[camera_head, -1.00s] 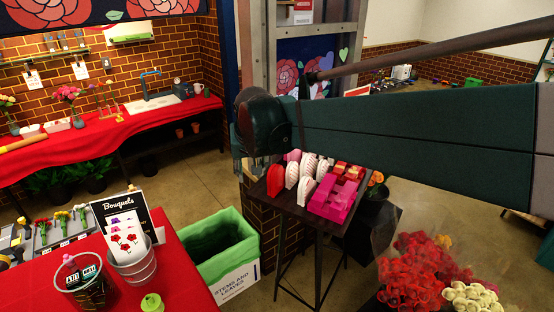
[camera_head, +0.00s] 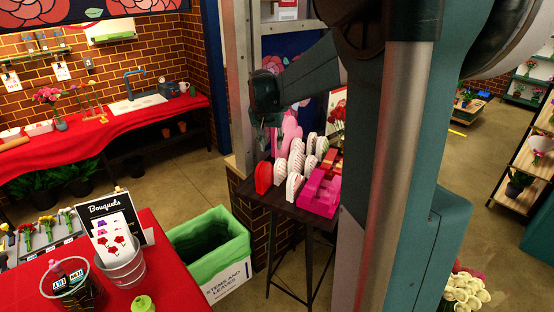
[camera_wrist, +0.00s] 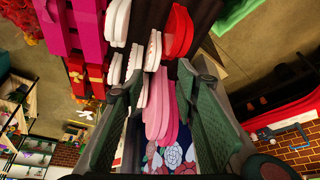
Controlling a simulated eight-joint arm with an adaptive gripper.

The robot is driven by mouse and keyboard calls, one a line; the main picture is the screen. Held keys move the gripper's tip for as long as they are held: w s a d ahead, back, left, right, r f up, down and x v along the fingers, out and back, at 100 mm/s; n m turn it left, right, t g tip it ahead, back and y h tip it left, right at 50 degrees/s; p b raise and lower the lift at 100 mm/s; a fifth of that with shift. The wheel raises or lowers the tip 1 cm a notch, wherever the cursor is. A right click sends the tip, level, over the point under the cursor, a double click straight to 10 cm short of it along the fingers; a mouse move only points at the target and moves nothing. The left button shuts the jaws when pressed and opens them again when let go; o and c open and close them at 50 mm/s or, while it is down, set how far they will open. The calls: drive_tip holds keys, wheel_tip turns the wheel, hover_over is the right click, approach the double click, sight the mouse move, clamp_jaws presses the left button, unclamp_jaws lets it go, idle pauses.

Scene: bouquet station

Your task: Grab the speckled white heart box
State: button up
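Several white heart boxes (camera_head: 295,182) stand on edge in rows on a small dark table (camera_head: 264,194); they also show in the wrist view (camera_wrist: 153,48). I cannot clearly tell which of them are speckled. A red heart box (camera_head: 263,177) stands at their left, and pink heart boxes (camera_head: 290,131) stand behind them. My gripper (camera_head: 267,138) is above the back left of the table. In the wrist view my gripper (camera_wrist: 160,72) is open, with its fingers apart. Pink and white boxes show between and beyond the fingers, and it holds nothing.
Magenta boxes (camera_head: 321,192) fill the table's front right, with red boxes behind. A green-lined bin (camera_head: 207,262) stands left of the table. A red-covered counter (camera_head: 175,290) with a Bouquets sign (camera_head: 104,204) is at front left. My arm hides the area right of the table.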

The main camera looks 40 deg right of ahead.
sight(295, 151)
drive_tip(key=w+d+f+m, duration=0.1)
drive_tip(key=d+f, duration=0.1)
drive_tip(key=d, duration=0.3)
drive_tip(key=d+f+m, duration=0.1)
drive_tip(key=d+f, duration=0.2)
drive_tip(key=d, duration=0.2)
drive_tip(key=w+d+f+m+g, duration=0.1)
drive_tip(key=d+f, duration=0.1)
drive_tip(key=d, duration=0.3)
drive_tip(key=shift+w+d+f+h, duration=0.15)
drive_tip(key=shift+w+d+h, duration=0.15)
drive_tip(key=shift+w+d, duration=0.05)
drive_tip(key=shift+x, duration=1.3)
drive_tip(key=shift+d+x, duration=0.2)
drive_tip(key=shift+x, duration=2.4)
clamp_jaws()
